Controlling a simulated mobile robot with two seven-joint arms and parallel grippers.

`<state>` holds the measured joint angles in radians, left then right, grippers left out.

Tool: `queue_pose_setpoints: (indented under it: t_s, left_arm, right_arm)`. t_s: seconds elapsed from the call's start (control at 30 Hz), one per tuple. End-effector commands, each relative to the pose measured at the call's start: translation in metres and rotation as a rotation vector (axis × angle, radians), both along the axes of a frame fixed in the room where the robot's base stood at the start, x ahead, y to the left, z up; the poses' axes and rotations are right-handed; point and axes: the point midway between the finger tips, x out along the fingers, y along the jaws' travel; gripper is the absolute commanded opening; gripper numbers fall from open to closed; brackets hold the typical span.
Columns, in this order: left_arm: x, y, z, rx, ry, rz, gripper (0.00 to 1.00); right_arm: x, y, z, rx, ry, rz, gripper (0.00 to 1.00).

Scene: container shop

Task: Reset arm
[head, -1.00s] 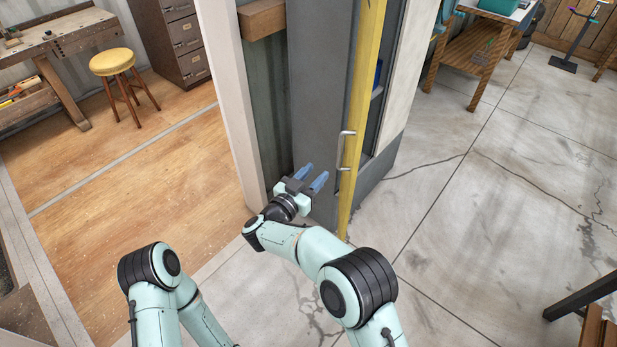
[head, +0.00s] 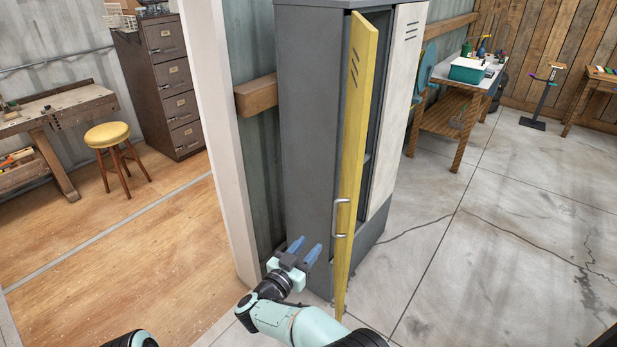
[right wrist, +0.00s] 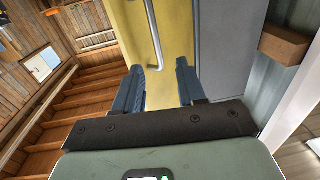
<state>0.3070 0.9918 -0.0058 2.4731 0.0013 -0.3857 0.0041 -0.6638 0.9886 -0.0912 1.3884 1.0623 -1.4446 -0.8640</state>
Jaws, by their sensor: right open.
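My right gripper (head: 303,250) is open and empty in the head view, low beside the grey locker's (head: 307,120) side. The locker's yellow door (head: 352,130) stands ajar, with a metal handle (head: 341,217) to the right of my gripper and apart from it. In the right wrist view, my open fingers (right wrist: 160,85) show in front of the yellow door (right wrist: 125,25), with the handle (right wrist: 153,35) beyond them. My left gripper is outside the picture; only a dark part of my arm shows at the bottom edge of the head view.
A white post (head: 215,130) stands left of the locker. A yellow stool (head: 107,135), workbench (head: 55,118) and drawer cabinet (head: 165,85) are at the left. A table (head: 455,115) with a teal box (head: 467,70) is at the right. The concrete floor (head: 480,240) is clear.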

Motion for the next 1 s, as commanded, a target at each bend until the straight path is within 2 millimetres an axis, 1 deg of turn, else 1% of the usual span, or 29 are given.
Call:
queue_pose_setpoints:
  t_s: [0.07,0.13,0.17,0.27,0.3,0.33,0.37,0.4,0.47,0.5,0.57,0.6,0.67,0.7,0.77,0.8,0.83,0.87,0.9,1.0]
  left_arm:
    - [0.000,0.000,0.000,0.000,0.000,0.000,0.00]
    - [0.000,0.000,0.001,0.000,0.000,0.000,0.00]
    - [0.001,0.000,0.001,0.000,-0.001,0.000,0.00]
    - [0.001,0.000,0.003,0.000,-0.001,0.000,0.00]
    - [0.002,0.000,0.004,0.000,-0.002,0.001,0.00]
    - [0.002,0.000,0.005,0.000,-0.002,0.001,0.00]
    - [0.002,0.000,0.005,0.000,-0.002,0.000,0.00]
    - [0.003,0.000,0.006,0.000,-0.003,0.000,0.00]
    - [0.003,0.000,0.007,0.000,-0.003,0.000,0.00]
    - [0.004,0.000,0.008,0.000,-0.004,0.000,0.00]
    - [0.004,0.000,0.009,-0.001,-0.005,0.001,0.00]
    - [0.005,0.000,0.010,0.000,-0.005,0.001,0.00]
    - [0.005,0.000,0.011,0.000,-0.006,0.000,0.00]
    - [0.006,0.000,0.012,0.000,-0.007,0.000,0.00]
    - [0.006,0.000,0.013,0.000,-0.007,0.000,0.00]
    - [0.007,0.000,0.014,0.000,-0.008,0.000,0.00]
    - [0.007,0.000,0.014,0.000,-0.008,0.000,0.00]
    - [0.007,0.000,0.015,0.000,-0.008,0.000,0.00]
    - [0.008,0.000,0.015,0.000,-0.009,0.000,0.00]
    - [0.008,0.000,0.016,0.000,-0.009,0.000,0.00]
  right_arm:
    - [0.001,-0.003,-0.005,-0.002,0.008,0.006,0.40]
    - [0.005,-0.010,-0.019,-0.006,0.029,0.027,0.40]
    - [0.006,-0.016,-0.030,-0.007,0.047,0.042,0.40]
    - [0.010,-0.040,-0.081,0.002,0.138,0.118,0.40]
    - [0.007,-0.052,-0.108,0.015,0.191,0.155,0.40]
    - [0.004,-0.061,-0.129,0.028,0.234,0.183,0.40]
    - [-0.001,-0.070,-0.150,0.045,0.280,0.211,0.40]
    - [-0.011,-0.080,-0.177,0.074,0.344,0.246,0.40]
    - [-0.031,-0.096,-0.216,0.122,0.442,0.290,0.40]
    - [-0.047,-0.106,-0.241,0.160,0.510,0.313,0.40]
    - [-0.076,-0.118,-0.274,0.223,0.615,0.343,0.40]
    - [-0.097,-0.126,-0.294,0.269,0.685,0.360,0.40]
    - [-0.134,-0.135,-0.321,0.345,0.791,0.378,0.40]
    - [-0.160,-0.140,-0.337,0.399,0.862,0.386,0.40]
    - [-0.202,-0.146,-0.355,0.483,0.969,0.395,0.40]
    - [-0.231,-0.148,-0.365,0.543,1.039,0.396,0.40]
    - [-0.253,-0.149,-0.370,0.586,1.091,0.396,0.40]
    - [-0.274,-0.150,-0.374,0.630,1.141,0.395,0.40]
    - [-0.301,-0.150,-0.377,0.687,1.203,0.392,0.40]
    - [-0.360,-0.146,-0.377,0.813,1.335,0.382,0.40]
